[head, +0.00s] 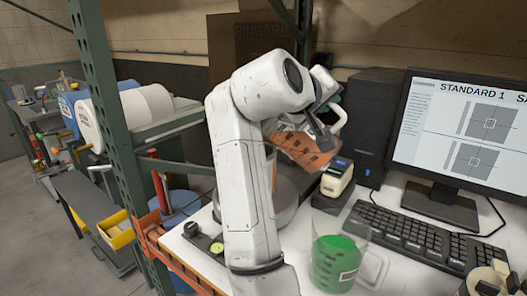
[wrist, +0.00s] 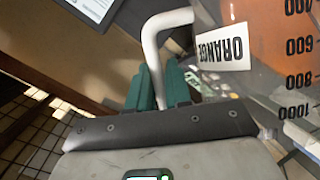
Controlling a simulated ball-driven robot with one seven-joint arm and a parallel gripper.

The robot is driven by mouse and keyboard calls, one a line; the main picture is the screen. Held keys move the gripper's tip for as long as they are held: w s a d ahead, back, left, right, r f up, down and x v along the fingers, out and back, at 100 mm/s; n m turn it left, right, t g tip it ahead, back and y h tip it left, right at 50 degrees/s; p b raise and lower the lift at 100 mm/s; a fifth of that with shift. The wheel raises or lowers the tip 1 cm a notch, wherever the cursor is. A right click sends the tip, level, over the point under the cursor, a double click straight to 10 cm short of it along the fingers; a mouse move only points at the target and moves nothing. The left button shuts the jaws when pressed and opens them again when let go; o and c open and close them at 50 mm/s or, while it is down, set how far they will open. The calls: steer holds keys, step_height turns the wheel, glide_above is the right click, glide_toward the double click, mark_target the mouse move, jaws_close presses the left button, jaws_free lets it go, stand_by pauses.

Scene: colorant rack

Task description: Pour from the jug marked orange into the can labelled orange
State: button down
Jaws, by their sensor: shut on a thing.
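The clear jug marked orange (head: 305,150) is held tilted above the desk, with orange liquid against its side and dark scale marks. In the wrist view its ORANGE label (wrist: 222,47), white handle (wrist: 150,50) and orange contents (wrist: 275,25) show close up. My gripper (head: 322,132) is shut on the handle; its green fingers show in the wrist view (wrist: 165,88). A grey round container (head: 287,203) stands below the jug, mostly hidden behind my arm. No label shows on it, so I cannot tell whether it is the orange can. A thin orange-brown strip shows above it; I cannot tell whether it is liquid.
A jug of green liquid (head: 335,262) stands at the desk's front. A green rack post (head: 110,110) rises at left.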

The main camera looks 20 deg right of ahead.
steer(key=shift+w+a+r+n, duration=0.2)
steer(key=shift+a+n, duration=0.1)
stand_by(3.0)
